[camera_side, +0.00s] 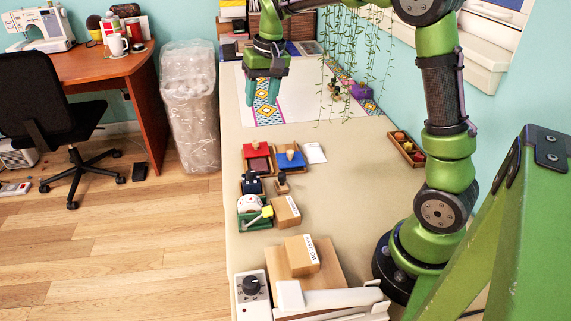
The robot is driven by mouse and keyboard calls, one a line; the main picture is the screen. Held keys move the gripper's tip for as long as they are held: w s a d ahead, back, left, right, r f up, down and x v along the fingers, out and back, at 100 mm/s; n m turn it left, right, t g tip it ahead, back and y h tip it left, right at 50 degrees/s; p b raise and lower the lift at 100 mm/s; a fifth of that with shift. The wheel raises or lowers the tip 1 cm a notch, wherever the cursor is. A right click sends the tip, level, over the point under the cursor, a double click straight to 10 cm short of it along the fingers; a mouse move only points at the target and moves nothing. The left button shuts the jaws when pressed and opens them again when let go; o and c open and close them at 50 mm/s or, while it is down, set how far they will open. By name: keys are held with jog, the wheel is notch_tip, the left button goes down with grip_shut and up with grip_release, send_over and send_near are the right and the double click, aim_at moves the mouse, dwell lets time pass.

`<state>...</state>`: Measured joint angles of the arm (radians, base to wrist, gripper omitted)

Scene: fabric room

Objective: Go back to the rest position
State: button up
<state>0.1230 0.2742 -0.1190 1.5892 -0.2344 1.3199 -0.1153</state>
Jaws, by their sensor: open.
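My gripper (262,92) is green and points down above the far part of the table (345,200). It is open with nothing between its fingers. Its fingertips show in front of a white cloth with a patterned yellow and blue border (306,100). I cannot tell the exact height of the fingertips above the cloth. My green arm rises from its dark base at the right of the table and reaches over to the left.
Red (258,152) and blue (290,160) pads, small cardboard boxes (286,212), a larger box on a board (302,256) and a dial device (252,287) stand along the left side. Hanging vines (355,50) are right of my gripper. A wooden tray (406,149) lies at right.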

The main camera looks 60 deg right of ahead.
jog(key=s+a+r+t, duration=0.1)
jog(key=s+a, duration=0.2)
jog(key=s, duration=0.3)
jog(key=s+a+n+t+y, duration=0.1)
jog(key=s+a+t, duration=0.1)
jog(key=s+a, duration=0.2)
jog(key=s+a+r+n+t, duration=0.1)
jog(key=s+a, duration=0.3)
jog(key=s, duration=0.6)
jog(key=shift+s+a+r+t, duration=0.25)
jog(key=shift+r+t, duration=0.1)
jog(key=shift+t, duration=0.15)
